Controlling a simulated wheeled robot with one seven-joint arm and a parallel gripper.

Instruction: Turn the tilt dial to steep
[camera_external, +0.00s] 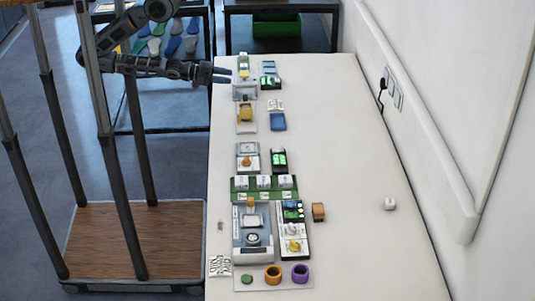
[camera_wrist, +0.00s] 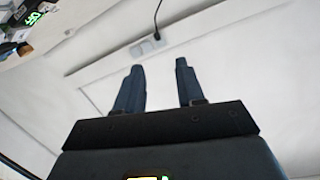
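My gripper (camera_external: 229,75) is at the far left edge of the white table (camera_external: 350,200) in the external view, reaching in from the left near the far devices. In the wrist view my gripper (camera_wrist: 159,64) has its two dark fingers apart with nothing between them, against a pale wall. I cannot tell for sure which part is the tilt dial. A grey machine (camera_external: 238,242) at the near end carries a round dial-like part (camera_external: 253,239). A small unit with an orange knob (camera_external: 246,161) stands mid-table. The dial markings are too small to read.
A yellow-topped device (camera_external: 245,113) and a blue block (camera_external: 278,122) stand near the far end. A green rack (camera_external: 264,188) stands behind the grey machine. The table's right side is mostly clear, beside a wall.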

